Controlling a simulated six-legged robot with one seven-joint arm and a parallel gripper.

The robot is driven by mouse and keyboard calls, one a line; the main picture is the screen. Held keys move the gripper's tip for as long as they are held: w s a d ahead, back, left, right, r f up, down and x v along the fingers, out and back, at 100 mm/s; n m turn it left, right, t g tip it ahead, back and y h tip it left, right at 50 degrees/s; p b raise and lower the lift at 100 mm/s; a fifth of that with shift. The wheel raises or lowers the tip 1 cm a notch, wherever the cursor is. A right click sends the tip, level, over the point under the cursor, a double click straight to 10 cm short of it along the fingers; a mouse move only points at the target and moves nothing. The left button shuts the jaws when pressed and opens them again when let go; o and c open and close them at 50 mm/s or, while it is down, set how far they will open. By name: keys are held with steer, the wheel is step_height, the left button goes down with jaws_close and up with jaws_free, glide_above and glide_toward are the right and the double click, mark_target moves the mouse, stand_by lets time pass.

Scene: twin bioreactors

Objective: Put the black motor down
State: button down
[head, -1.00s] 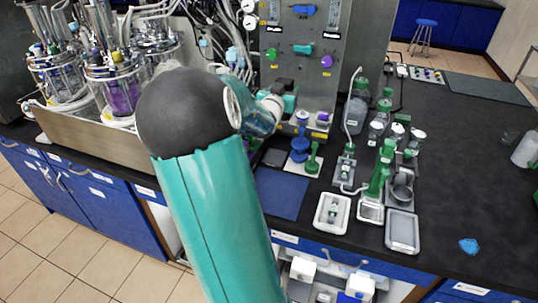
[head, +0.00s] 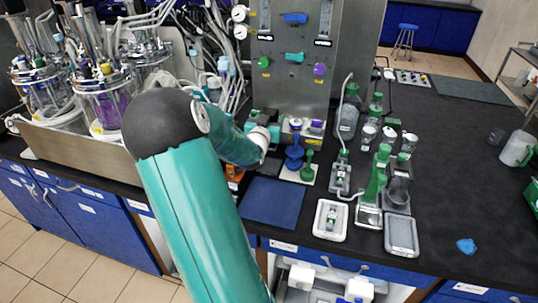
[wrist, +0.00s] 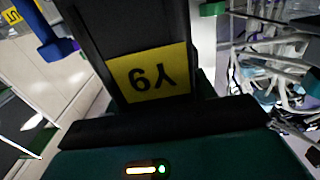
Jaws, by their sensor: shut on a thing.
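The black motor (wrist: 140,28) fills the upper middle of the wrist view as a large dark body, with a yellow label on its near face. My gripper (wrist: 165,122) is shut on it; the dark jaw parts run across below the label. In the head view, my arm's end is beside the base of the grey panel (head: 292,75), above the back of the bench. The motor cannot be made out there, and the jaws are mostly hidden by my arm. I cannot tell whether the motor touches anything.
A blue mat (head: 272,203) lies bare at the bench front. Glass bioreactors (head: 103,95) stand left. The bench at right is largely clear.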

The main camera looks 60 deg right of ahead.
steer(key=shift+d+f, duration=0.1)
steer(key=shift+f, duration=4.2)
steer(key=shift+f, duration=0.15)
steer(key=c, duration=0.5)
jaws_free()
steer(key=shift+f, duration=0.1)
steer(key=a, duration=0.4)
steer(key=s+a, duration=0.1)
steer(key=a, duration=0.3)
steer(key=s+a, duration=0.1)
steer(key=a, duration=0.3)
